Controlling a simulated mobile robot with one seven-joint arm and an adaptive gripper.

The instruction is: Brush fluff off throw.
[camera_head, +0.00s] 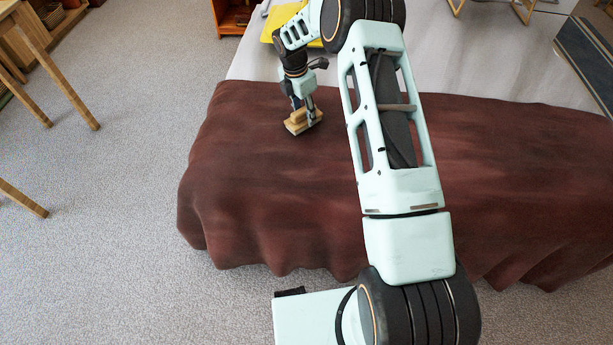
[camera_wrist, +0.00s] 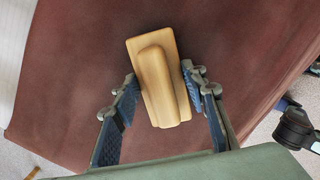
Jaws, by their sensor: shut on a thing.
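A dark red-brown throw (camera_head: 265,175) lies over the near part of a bed and hangs in folds down its front side. It fills most of the wrist view (camera_wrist: 75,70). A wooden brush (camera_head: 298,125) with a raised grip is at the throw's upper left part; it also shows in the wrist view (camera_wrist: 158,80). My gripper (camera_head: 306,113) is shut on the brush's raised grip from above, one finger on each side in the wrist view (camera_wrist: 160,95). The brush's underside is hidden, so I cannot tell whether it touches the cloth. No separate bits of fluff can be made out.
A yellow item (camera_head: 283,30) lies on the pale bed cover (camera_head: 480,60) behind the throw. A wooden table or stool (camera_head: 50,60) stands at the left. The grey carpet (camera_head: 120,190) between is clear. My arm hides the throw's middle.

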